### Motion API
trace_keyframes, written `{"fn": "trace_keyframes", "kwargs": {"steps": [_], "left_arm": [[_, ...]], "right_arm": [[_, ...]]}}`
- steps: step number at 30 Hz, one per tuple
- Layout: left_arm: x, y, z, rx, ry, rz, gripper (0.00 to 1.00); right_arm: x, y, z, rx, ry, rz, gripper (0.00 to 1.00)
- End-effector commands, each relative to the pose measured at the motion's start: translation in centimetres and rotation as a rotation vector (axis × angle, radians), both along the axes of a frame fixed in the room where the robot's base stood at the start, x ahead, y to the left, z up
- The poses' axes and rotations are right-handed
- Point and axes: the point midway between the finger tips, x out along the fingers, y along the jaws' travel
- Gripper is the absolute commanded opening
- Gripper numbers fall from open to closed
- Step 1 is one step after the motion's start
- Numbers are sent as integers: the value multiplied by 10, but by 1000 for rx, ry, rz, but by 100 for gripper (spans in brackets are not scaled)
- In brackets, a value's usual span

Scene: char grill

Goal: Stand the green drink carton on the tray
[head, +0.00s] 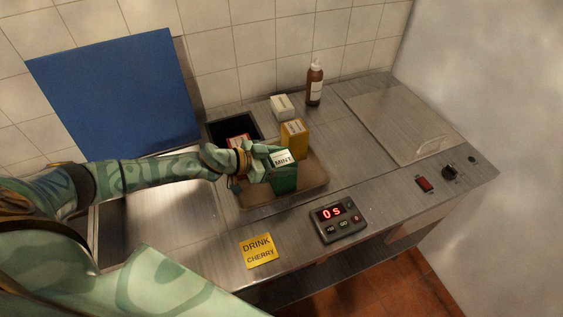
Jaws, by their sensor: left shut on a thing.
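The green drink carton (284,179), its pale top marked MINT, is upright over the front part of the brown tray (313,186). My left gripper (263,166) comes in from the left and is shut on the green carton near its top. I cannot tell whether the carton's base touches the tray or is slightly above it. The gripper hides part of the carton's left side and part of the tray. My right gripper is not in view.
A yellow carton (294,139) stands behind the green one. A red carton (238,141) is partly hidden behind my gripper. A white carton (282,108) and brown bottle (314,85) stand farther back. A timer (338,219) and a DRINK CHERRY note (259,251) lie in front.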

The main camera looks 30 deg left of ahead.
Motion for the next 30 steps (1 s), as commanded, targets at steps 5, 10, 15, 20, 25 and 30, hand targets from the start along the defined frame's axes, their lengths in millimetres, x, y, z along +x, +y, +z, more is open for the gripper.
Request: {"fn": "trace_keyframes", "kwargs": {"steps": [5, 10, 15, 20, 25, 30], "left_arm": [[1, 0, 3, 0, -4, 0, 6], [1, 0, -1, 1, -2, 0, 65], [0, 0, 0, 1, -2, 0, 82], [0, 0, 0, 1, -2, 0, 82], [-9, 9, 7, 3, -1, 1, 82], [-37, 34, 21, 3, 3, 1, 82]], "right_arm": [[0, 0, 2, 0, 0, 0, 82], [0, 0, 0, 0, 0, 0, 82], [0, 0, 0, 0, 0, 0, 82], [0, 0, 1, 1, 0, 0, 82], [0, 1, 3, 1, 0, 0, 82], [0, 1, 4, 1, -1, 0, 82]]}}
